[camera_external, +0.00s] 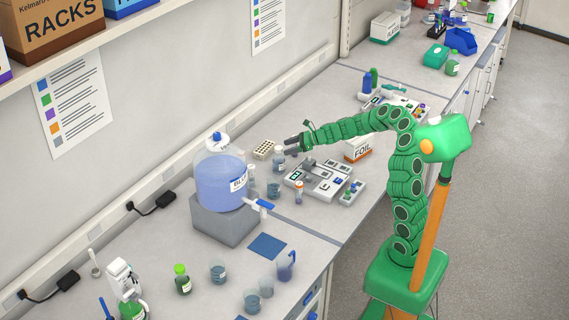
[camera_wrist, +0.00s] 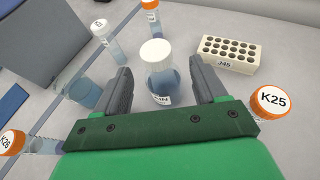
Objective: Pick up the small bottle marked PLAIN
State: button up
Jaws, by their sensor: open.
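A small clear bottle with a white cap and blue-grey liquid (camera_wrist: 162,82) stands upright between the fingers of my gripper (camera_wrist: 160,70) in the wrist view. The fingers are open, one on each side of the bottle, with gaps visible. In the external view my gripper (camera_external: 291,145) is just above and beside what looks like the same bottle (camera_external: 279,160) on the bench.
A white-capped tube (camera_wrist: 107,42) and a beaker (camera_wrist: 88,92) are left. The carboy (camera_external: 219,182), a grey instrument (camera_external: 320,180) and the FOIL box (camera_external: 358,151) stand nearby.

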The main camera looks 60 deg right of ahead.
aim_at(281, 148)
jog(key=shift+a+r+x, duration=0.1)
jog(key=shift+r+x, duration=0.05)
jog(key=shift+x, duration=0.9)
jog(key=shift+a+r+x, duration=0.1)
jog(key=shift+x, duration=1)
jog(key=shift+w+a+f, duration=0.25)
jog(key=shift+w+a, duration=0.05)
jog(key=shift+w, duration=0.25)
grip_shut()
